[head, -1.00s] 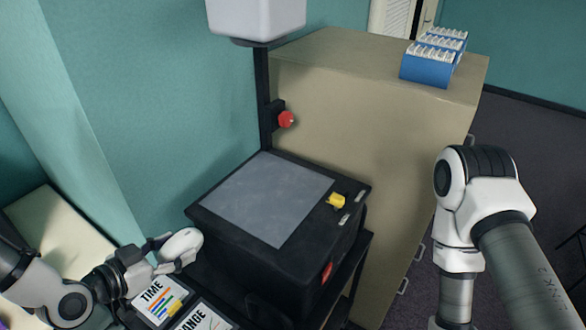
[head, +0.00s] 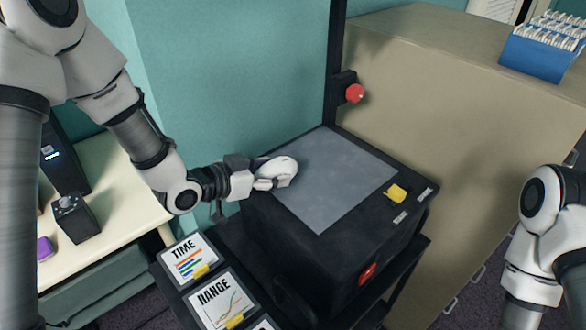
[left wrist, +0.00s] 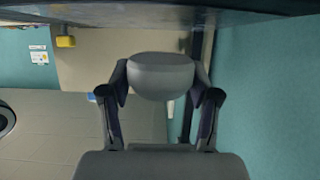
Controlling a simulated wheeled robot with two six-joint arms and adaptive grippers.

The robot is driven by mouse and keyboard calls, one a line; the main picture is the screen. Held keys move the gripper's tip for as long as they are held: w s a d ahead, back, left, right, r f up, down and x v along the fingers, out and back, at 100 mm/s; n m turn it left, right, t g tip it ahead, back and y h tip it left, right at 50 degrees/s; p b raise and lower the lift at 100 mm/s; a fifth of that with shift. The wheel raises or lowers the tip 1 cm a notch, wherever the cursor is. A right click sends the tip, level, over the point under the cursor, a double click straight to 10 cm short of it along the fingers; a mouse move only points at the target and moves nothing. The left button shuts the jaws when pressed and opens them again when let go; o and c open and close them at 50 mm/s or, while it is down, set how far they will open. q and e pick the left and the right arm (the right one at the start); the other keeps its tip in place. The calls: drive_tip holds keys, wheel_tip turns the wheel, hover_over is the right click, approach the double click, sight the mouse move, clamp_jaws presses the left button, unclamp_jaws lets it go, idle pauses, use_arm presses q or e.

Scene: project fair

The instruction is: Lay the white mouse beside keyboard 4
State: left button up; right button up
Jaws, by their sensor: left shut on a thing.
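My left gripper (head: 264,180) is shut on the white mouse (head: 284,168). It holds the mouse at the left edge of the grey top of a black box-shaped machine. I cannot tell whether the mouse touches that top. In the left wrist view the mouse (left wrist: 161,75) sits between the two fingers and looks grey in shadow. No keyboard shows in either view. My right arm shows at the right edge of the head view, but its gripper is out of the picture.
The black machine (head: 268,222) has a yellow knob (head: 397,193) and a red button (head: 367,273). A post with a red knob (head: 354,93) rises behind it. TIME (head: 188,258) and RANGE (head: 222,299) cards stand in front. A beige cabinet (head: 455,130) bears a blue rack (head: 540,52). A pale table (head: 105,215) is left.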

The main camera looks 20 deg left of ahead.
sight(292, 171)
use_arm(q)
drive_tip(key=w+d, duration=0.1)
drive_tip(key=w, duration=0.1)
drive_tip(key=w+d+p, duration=0.1)
drive_tip(key=w, duration=0.1)
drive_tip(key=w+d+p, duration=0.1)
drive_tip(key=w, duration=0.1)
drive_tip(key=shift+d+f, duration=0.15)
drive_tip(key=shift+d, duration=0.05)
wheel_tip(292, 171, down, 3)
drive_tip(key=shift+s+a+f+p, duration=0.1)
drive_tip(key=shift+p, duration=0.8)
drive_tip(key=shift+a+f, duration=0.15)
drive_tip(key=shift+f, duration=0.25)
drive_tip(key=o, duration=1.2)
